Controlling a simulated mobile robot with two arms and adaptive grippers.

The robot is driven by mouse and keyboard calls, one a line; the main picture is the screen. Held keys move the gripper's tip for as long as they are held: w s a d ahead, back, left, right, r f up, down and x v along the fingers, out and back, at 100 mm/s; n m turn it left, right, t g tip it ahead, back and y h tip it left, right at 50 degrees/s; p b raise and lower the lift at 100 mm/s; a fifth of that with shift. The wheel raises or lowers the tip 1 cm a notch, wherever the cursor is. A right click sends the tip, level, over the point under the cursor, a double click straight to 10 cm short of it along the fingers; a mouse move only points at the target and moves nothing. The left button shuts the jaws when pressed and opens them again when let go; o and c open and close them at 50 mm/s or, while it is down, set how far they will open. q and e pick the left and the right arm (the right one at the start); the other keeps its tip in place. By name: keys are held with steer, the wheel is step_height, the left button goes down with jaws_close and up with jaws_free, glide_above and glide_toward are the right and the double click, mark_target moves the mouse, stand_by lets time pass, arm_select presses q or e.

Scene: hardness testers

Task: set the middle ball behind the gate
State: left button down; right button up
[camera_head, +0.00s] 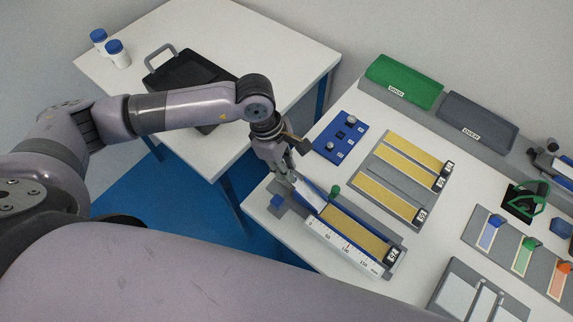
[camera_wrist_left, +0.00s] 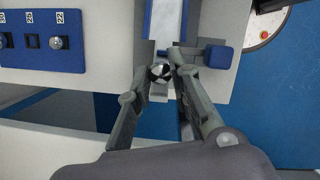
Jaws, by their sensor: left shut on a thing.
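My left gripper (camera_head: 286,178) is at the upper end of a blue-sided ramp (camera_head: 309,192). In the left wrist view its fingers (camera_wrist_left: 163,72) are shut on a black-and-white ball (camera_wrist_left: 159,71), at the mouth of the pale ramp channel (camera_wrist_left: 172,16). I cannot tell whether the ball touches the channel. The blue ball holder (camera_head: 354,128) has a ball at each end and a dark empty middle seat; it also shows in the left wrist view (camera_wrist_left: 75,58). A small green piece (camera_head: 335,190) stands by the ramp's lower end. I cannot make out the gate clearly. My right gripper is not seen.
A ruler (camera_head: 342,246) lies along the yellow track (camera_head: 352,230) beyond the ramp. A blue block (camera_head: 277,201) sits beside the ramp's upper end. Other yellow strips (camera_head: 415,160) lie behind. Green (camera_head: 404,82) and grey (camera_head: 477,122) trays stand at the back.

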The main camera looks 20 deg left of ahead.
arm_select(q)
steer(key=shift+b, duration=0.4)
stand_by(0.4)
steer(key=c, duration=1.4)
jaws_free()
steer(key=v, duration=1.2)
steer(key=shift+s, duration=0.1)
